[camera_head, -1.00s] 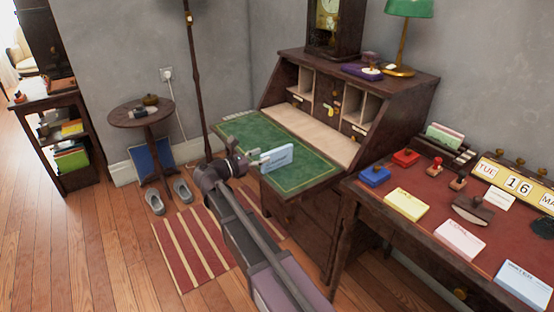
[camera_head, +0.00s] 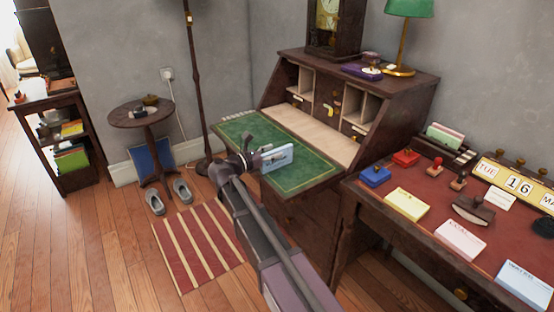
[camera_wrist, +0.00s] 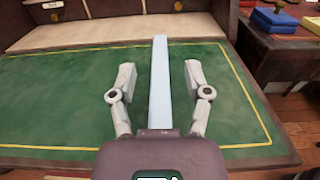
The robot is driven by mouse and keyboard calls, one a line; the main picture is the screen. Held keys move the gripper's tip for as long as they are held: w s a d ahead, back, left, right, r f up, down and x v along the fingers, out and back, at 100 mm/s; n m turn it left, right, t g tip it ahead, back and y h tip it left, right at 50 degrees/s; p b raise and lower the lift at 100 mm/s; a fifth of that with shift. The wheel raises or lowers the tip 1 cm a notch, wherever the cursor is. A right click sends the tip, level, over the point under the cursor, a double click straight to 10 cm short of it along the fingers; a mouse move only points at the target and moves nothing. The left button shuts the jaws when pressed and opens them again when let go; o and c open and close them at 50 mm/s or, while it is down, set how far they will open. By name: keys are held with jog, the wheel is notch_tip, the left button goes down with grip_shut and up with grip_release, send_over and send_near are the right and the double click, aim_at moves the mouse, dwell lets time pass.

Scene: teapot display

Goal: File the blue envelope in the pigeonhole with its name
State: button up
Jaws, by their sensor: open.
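The blue envelope (camera_head: 278,158) stands on edge on the green leather writing surface of the slant-front desk. In the wrist view it shows nearly edge-on as a pale blue strip (camera_wrist: 160,75). My gripper (camera_wrist: 161,80) is open, with one finger on each side of the strip and a gap on both sides. In the head view my gripper (camera_head: 256,160) is at the envelope's left end. The desk's pigeonholes (camera_head: 369,107) are at the back, beyond the pale wooden ledge. Any names on them are too small to read.
The green surface (camera_head: 238,127) is otherwise mostly clear. A clock (camera_head: 334,25) and a green lamp (camera_head: 405,40) stand on the desk top. The side table at right holds a blue box (camera_head: 375,176), a red box (camera_head: 406,157), stamps and paper pads.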

jog(key=shift+c, duration=0.2)
grip_shut()
jog(key=shift+r, duration=0.15)
notch_tip(320, 180, up, 4)
jog(key=p, duration=0.4)
jog(key=shift+f, duration=0.2)
jog(key=s+d+r+p, duration=0.1)
jog(key=s+d, duration=0.1)
jog(key=s, duration=1.3)
jog(key=shift+s+d, duration=0.2)
jog(key=shift+s, duration=0.2)
jog(key=shift+s, duration=0.15)
